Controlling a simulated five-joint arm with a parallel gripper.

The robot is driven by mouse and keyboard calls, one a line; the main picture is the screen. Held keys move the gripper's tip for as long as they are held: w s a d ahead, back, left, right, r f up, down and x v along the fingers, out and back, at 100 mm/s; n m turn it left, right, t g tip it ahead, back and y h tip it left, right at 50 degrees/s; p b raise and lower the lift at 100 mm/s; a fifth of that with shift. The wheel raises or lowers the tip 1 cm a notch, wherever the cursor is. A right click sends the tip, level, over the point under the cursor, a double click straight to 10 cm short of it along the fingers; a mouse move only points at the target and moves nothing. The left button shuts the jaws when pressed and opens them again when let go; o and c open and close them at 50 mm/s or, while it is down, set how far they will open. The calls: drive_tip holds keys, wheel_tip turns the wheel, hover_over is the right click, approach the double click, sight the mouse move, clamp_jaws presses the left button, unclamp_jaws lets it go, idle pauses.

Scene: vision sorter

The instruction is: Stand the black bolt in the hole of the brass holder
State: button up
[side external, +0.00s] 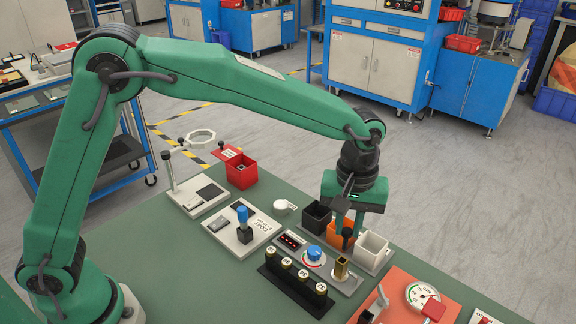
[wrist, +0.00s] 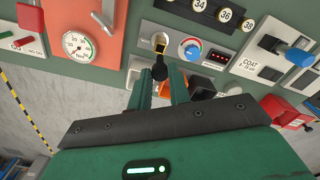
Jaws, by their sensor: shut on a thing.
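My gripper (side external: 348,230) points down over the small bins and is shut on the black bolt (side external: 347,236). In the wrist view the black bolt (wrist: 160,71) sits between the two fingertips of my gripper (wrist: 161,80), its round dark end towards the camera. The brass holder (side external: 341,269) stands on a grey panel, below the bolt in the side view. In the wrist view the brass holder (wrist: 160,40) lies just beyond the bolt, its dark opening facing up. The bolt looks apart from the holder; the exact gap is unclear.
Black (side external: 317,217), orange (side external: 335,241) and white (side external: 372,247) bins stand behind the holder. A blue knob (side external: 314,254) is beside it, and a black rack of numbered pieces (side external: 295,280) is in front. An orange gauge panel (side external: 390,300) lies to the right.

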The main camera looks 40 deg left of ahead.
sight(344, 249)
drive_tip(key=shift+f, duration=1.25)
drive_tip(key=shift+f, duration=1.85)
idle(1.2)
drive_tip(key=o, duration=1.3)
drive_tip(key=shift+o, duration=0.2)
drive_tip(key=shift+r, duration=0.15)
drive_tip(key=shift+r, duration=3.9)
drive_tip(key=shift+a, duration=0.1)
